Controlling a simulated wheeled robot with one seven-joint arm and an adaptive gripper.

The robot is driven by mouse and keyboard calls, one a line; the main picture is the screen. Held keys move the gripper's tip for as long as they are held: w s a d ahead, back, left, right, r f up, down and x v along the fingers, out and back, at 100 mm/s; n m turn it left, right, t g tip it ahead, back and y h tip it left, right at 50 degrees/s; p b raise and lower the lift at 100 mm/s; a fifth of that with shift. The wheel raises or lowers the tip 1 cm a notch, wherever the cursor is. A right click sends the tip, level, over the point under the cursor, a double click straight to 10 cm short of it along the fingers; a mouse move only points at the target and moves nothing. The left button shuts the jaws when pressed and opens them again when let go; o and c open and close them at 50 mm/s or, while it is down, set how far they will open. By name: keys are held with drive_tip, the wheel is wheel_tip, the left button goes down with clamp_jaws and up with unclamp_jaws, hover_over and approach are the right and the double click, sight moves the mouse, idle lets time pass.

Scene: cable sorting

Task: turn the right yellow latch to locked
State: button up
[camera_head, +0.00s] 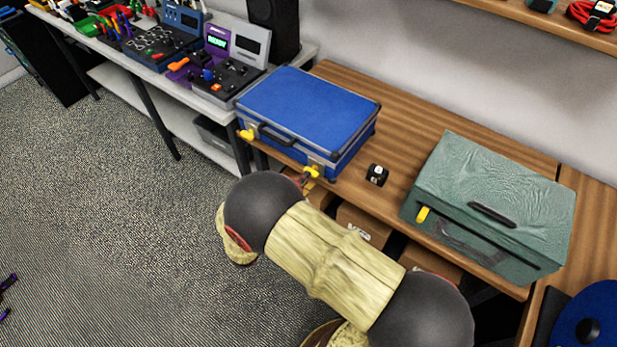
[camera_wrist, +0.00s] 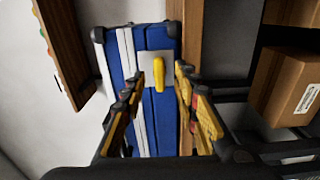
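The blue hard case (camera_head: 310,105) lies shut on the wooden bench. Its right yellow latch (camera_head: 313,172) is on the front face near the right end. In the wrist view, the latch (camera_wrist: 158,73) sits on a pale plate, its long side roughly parallel to the case's pale seam strips. The left yellow latch (camera_head: 247,134) is at the other end of the front. My gripper (camera_wrist: 158,82) is open, with one finger on each side of the right latch and visible gaps between. In the head view, my arm hides most of the gripper.
A small black object (camera_head: 377,174) stands on the bench right of the case. A green case (camera_head: 490,200) with a yellow latch stands farther right. Cardboard boxes (camera_head: 362,224) sit beneath the bench top. Devices (camera_head: 225,75) stand on the left table.

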drive_tip(key=v, duration=0.9)
